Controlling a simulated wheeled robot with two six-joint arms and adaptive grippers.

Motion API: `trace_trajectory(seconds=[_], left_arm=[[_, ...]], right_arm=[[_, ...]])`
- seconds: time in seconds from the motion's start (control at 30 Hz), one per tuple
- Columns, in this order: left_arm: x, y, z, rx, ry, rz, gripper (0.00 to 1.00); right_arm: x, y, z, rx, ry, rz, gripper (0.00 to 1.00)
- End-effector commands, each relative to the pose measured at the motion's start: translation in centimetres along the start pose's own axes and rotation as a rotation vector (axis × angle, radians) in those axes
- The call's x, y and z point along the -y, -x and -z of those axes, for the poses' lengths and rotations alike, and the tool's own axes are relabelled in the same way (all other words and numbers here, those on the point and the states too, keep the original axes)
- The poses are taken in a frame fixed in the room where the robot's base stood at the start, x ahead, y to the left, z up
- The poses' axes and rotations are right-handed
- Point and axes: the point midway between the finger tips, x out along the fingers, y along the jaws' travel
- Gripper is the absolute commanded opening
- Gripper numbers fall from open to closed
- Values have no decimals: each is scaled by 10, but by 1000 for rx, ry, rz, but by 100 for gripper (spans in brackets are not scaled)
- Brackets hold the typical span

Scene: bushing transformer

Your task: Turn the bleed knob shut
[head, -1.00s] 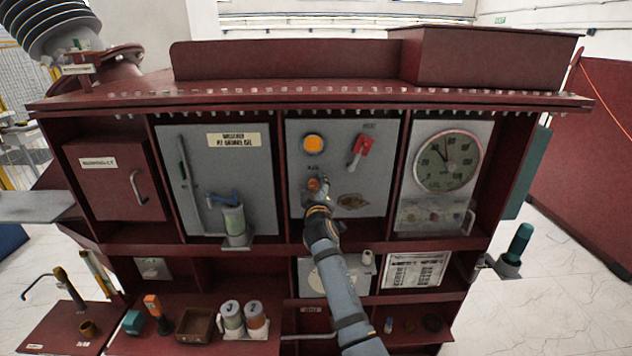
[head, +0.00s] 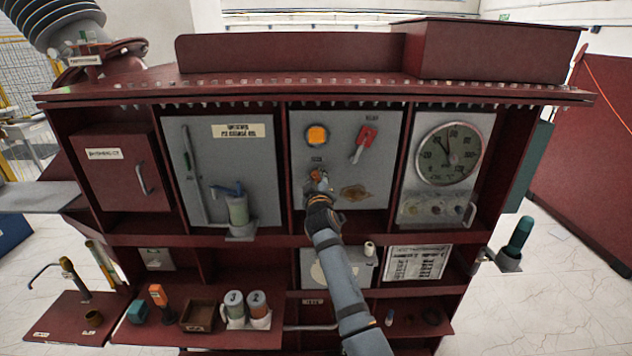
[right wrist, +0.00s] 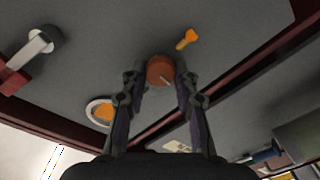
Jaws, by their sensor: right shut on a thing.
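A pale mark shows on the knob's face. My left gripper is not in view.
A blue-handled valve (head: 237,205) is on the left panel. Cups (head: 234,308) and a wooden box (head: 197,315) stand on the lower shelf.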

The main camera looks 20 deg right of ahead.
Motion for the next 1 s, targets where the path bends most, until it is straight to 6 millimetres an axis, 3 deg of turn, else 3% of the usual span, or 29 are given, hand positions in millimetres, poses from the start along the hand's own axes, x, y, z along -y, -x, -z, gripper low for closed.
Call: trace_trajectory(seconds=[0.5, 1.0], left_arm=[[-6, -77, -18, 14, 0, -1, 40], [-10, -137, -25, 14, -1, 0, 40]], right_arm=[[6, 0, -8, -12, -431, -14, 0], [7, 0, -8, -24, -906, -29, 0]])
